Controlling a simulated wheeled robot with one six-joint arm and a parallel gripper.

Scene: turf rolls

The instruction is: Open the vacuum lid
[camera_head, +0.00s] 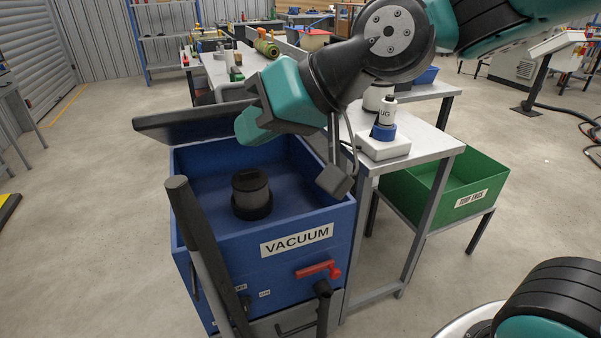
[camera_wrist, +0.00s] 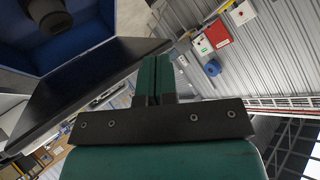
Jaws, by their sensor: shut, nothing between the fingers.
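The blue vacuum box (camera_head: 235,235) stands left of centre in the head view, with a VACUUM label on its front. Its black lid (camera_head: 180,122) is raised at the far side, and the inside of the box shows, with a dark round canister in it. My gripper (camera_head: 250,128) is above the far part of the box, at the lid's right end, and hides part of the lid. In the wrist view the fingers (camera_wrist: 157,75) are together and empty. The lid (camera_wrist: 85,90) slants just left of them; I cannot tell whether they touch.
A red handle (camera_head: 318,269) is on the box front, and a dark bar (camera_head: 205,250) rises at its near left. A grey table (camera_head: 425,140) with a white-and-blue device stands to the right, beside a green bin (camera_head: 455,190). The floor at left is mostly clear.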

